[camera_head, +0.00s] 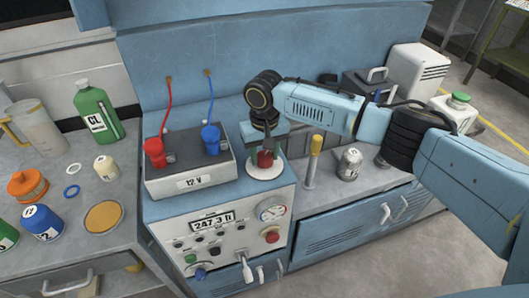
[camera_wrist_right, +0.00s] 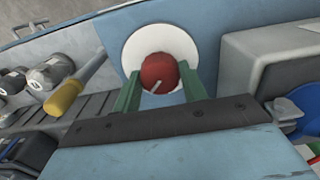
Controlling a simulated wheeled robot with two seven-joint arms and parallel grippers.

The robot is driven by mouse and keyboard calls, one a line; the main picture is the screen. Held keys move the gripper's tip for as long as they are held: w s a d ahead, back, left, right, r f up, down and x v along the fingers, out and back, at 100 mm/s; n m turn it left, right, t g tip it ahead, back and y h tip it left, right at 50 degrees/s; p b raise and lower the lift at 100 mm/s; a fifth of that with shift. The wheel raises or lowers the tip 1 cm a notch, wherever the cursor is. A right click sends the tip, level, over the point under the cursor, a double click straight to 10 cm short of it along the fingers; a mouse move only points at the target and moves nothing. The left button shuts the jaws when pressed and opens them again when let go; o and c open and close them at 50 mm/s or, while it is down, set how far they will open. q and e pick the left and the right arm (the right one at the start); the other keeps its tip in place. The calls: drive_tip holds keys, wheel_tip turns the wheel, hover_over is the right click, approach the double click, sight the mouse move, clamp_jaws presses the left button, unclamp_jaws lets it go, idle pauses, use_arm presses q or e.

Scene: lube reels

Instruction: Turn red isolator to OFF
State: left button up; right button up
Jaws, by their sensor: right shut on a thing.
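The red isolator (camera_head: 265,159) is a red knob on a round white base (camera_head: 265,173) on top of the blue cabinet, right of the battery. My right gripper (camera_head: 264,152) reaches down over it from above. In the right wrist view, the red isolator (camera_wrist_right: 158,70) sits between the two green fingers of my right gripper (camera_wrist_right: 160,73), which is shut on it. A short pale mark shows on the knob near its lower edge there. The white base (camera_wrist_right: 160,36) shows around the knob. My left gripper is out of view.
A grey 12 V battery (camera_head: 190,176) with red (camera_head: 155,152) and blue (camera_head: 211,138) clamps stands close left. A yellow-topped lever (camera_head: 314,155) and a can (camera_head: 349,163) stand right. The front panel (camera_head: 225,235) below has a gauge and a red button.

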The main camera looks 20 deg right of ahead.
drive_tip(key=shift+r+n+p, duration=0.2)
drive_tip(key=shift+n+p, duration=1.5)
drive_tip(key=shift+p, duration=0.4)
drive_tip(key=n+p, duration=0.2)
drive_tip(key=n, duration=0.1)
drive_tip(key=shift+n, duration=0.3)
drive_tip(key=n+p, duration=0.1)
drive_tip(key=n, duration=0.1)
drive_tip(key=shift+f+n+p, duration=0.1)
drive_tip(key=shift+n+p, duration=0.25)
drive_tip(key=shift+n, duration=0.05)
drive_tip(key=n, duration=0.2)
drive_tip(key=shift+n+p, duration=0.3)
drive_tip(key=shift+p, duration=0.1)
drive_tip(key=n, duration=0.5)
drive_tip(key=shift+p, duration=0.3)
drive_tip(key=shift+n, duration=0.4)
drive_tip(key=o, duration=1)
drive_tip(key=shift+f, duration=0.1)
